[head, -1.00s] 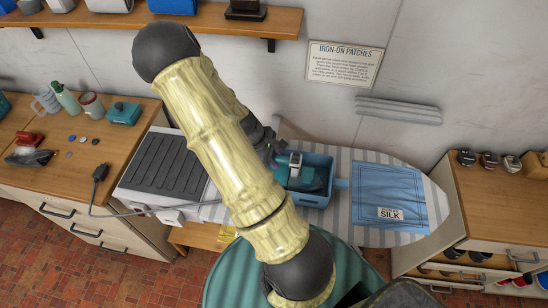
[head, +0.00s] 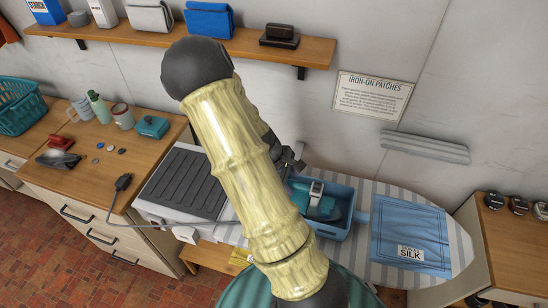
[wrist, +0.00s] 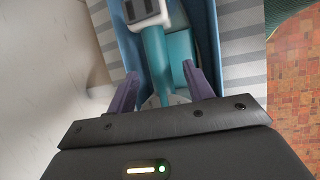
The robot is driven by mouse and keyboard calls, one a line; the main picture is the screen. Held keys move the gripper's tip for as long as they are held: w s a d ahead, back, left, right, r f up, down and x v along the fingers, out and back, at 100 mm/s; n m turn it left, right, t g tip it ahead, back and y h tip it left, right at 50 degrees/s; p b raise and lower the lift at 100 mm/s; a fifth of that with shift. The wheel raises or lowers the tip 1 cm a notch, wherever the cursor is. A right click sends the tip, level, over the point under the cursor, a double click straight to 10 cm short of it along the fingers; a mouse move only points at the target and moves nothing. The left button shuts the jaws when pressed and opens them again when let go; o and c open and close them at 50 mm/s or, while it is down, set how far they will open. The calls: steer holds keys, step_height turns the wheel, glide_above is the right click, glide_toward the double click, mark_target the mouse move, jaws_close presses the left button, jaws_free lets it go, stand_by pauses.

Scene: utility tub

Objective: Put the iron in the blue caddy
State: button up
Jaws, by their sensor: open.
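The teal iron (head: 318,204), with a grey-and-white end, is inside the blue caddy (head: 334,231) on the striped ironing board. In the wrist view the iron (wrist: 153,50) lies between the blue walls of the caddy (wrist: 206,30). My gripper (wrist: 160,74) is open, its two purple fingers apart on either side of the iron's teal part, with gaps showing. I cannot tell how deep the fingers reach. In the head view my arm hides most of the gripper and the caddy's left part.
A blue cloth with a silk label (head: 410,235) lies right of the caddy. A wall shelf (head: 250,44) runs above. Mugs and small items crowd the left counter.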

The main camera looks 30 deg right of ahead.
steer(key=b+v, duration=0.1)
steer(key=v, duration=1.2)
steer(key=shift+a+r, duration=0.2)
steer(key=shift+r, duration=0.15)
steer(key=s+a+m+t+y, duration=0.2)
steer(key=s+a+m, duration=0.1)
steer(key=a, duration=0.4)
steer(key=s+a+m+t+y, duration=0.2)
steer(key=s+a+m, duration=0.1)
steer(key=a, duration=0.4)
steer(key=shift+a+m+t, duration=0.2)
steer(key=shift+m+t, duration=0.2)
steer(key=shift+m, duration=0.3)
